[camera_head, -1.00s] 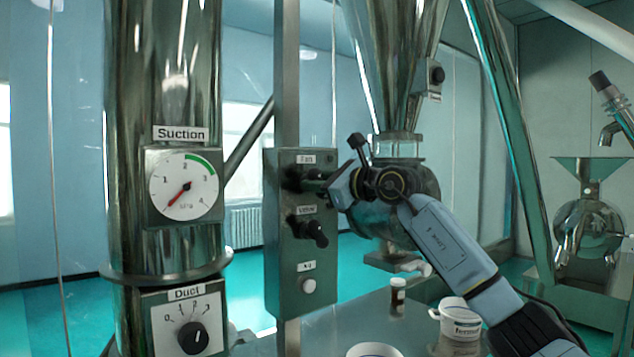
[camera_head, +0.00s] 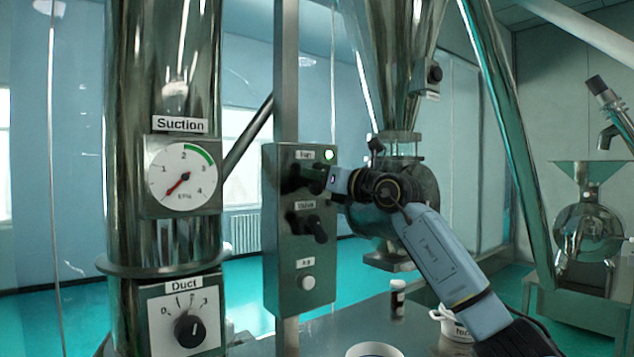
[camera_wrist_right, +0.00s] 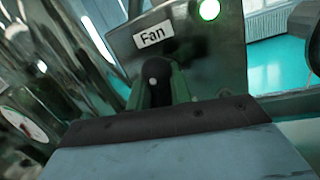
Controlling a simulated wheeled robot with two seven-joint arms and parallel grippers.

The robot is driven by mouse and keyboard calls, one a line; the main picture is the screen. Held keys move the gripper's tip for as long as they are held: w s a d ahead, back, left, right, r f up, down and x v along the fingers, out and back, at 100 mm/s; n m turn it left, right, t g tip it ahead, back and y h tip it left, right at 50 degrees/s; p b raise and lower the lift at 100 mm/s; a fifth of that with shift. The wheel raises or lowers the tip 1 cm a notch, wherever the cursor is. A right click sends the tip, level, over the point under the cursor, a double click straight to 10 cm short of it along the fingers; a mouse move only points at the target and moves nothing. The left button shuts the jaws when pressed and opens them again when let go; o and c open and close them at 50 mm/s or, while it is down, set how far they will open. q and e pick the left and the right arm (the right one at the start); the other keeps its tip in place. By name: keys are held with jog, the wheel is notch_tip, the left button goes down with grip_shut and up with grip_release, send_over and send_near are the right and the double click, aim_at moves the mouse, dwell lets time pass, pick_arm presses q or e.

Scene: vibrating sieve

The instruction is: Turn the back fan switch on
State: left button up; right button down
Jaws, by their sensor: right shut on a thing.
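The grey-green control box (camera_head: 283,265) hangs on a post in the middle of the head view. Its top black knob is the fan switch (camera_wrist_right: 158,72), under the label "Fan" in the right wrist view. A round lamp (camera_head: 330,155) at the box's upper right corner glows white-green; it also shows lit in the right wrist view (camera_wrist_right: 209,10). My right gripper (camera_head: 318,180) is at this switch, its green-tinted fingers shut on the knob from both sides. The fingers partly hide the knob in the head view. My left gripper is not in view.
Below the fan switch sit a black valve switch (camera_head: 316,228) and a pale button (camera_head: 308,282). A duct with the suction gauge (camera_head: 183,176) and duct dial (camera_head: 189,331) stands left. A small bottle (camera_head: 398,297) and white tub (camera_head: 453,324) stand on the table.

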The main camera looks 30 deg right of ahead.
jog(key=shift+f+m+t+h+b, duration=0.1)
jog(key=shift+m+t+h+b, duration=0.2)
jog(key=shift+m, duration=0.85)
jog(key=shift+f+m+t+h+b, duration=0.1)
jog(key=shift+m+h+b, duration=0.25)
jog(key=shift+m, duration=0.8)
jog(key=shift+d+r, duration=0.1)
jog(key=c, duration=1.3)
grip_release()
jog(key=b+v, duration=0.4)
jog(key=v, duration=0.9)
jog(key=shift+s+b, duration=0.15)
jog(key=shift+b, duration=0.25)
